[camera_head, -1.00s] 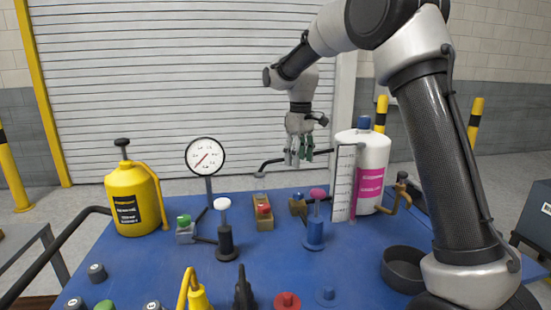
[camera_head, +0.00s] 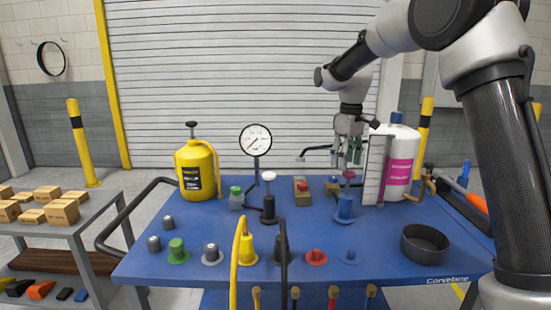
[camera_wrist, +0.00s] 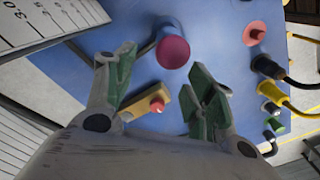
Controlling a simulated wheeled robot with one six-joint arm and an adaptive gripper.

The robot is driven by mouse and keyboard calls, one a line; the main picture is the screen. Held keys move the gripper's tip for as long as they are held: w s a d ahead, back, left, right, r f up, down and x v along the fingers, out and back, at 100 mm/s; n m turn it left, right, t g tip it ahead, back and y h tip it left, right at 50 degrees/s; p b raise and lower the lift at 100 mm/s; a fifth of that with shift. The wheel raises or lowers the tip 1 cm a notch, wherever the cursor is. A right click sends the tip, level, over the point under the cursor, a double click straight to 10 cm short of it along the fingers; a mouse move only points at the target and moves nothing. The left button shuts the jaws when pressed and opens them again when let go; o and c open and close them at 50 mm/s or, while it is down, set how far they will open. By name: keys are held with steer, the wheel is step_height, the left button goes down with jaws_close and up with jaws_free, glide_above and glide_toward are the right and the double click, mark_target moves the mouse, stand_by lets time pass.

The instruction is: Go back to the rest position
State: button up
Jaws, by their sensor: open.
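My gripper (camera_head: 350,153) is open and empty, raised above the back right of the blue table. In the head view it hangs just left of the white bottle with the pink label (camera_head: 401,168), partly in front of the white scale panel (camera_head: 375,170). In the wrist view the green-padded fingers of my gripper (camera_wrist: 165,95) stand apart. A magenta-topped knob (camera_wrist: 173,50) and a tan block with a red button (camera_wrist: 152,106) lie below, between and beyond them.
The blue table (camera_head: 310,275) carries a yellow pump bottle (camera_head: 196,172), a pressure gauge (camera_head: 256,140), several knobs and plugs, and a dark round bowl (camera_head: 424,244). A grey cart with cardboard boxes (camera_head: 62,210) stands at the left. A shutter (camera_head: 240,60) closes the back.

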steer(key=shift+s+d+r, duration=0.2)
steer(key=shift+s+r, duration=0.15)
steer(key=shift+s+d+r, duration=0.15)
steer(key=shift+d, duration=0.1)
steer(key=s+d+r+m+t, duration=0.15)
steer(key=s+d+r, duration=0.25)
steer(key=s, duration=0.4)
steer(key=s+d+r+m+t, duration=0.1)
steer(key=s+d+r+m, duration=0.15)
steer(key=s+d, duration=0.4)
steer(key=s+d+f+m+t, duration=0.1)
steer(key=s+f+m, duration=0.1)
steer(key=s, duration=0.8)
steer(key=s+d+f+m+t, duration=0.1)
steer(key=s+d+m, duration=0.1)
steer(key=s, duration=0.8)
steer(key=shift+s+d+f, duration=0.25)
steer(key=shift+s+f, duration=0.1)
steer(key=shift+f, duration=0.05)
steer(key=shift+w+r, duration=0.1)
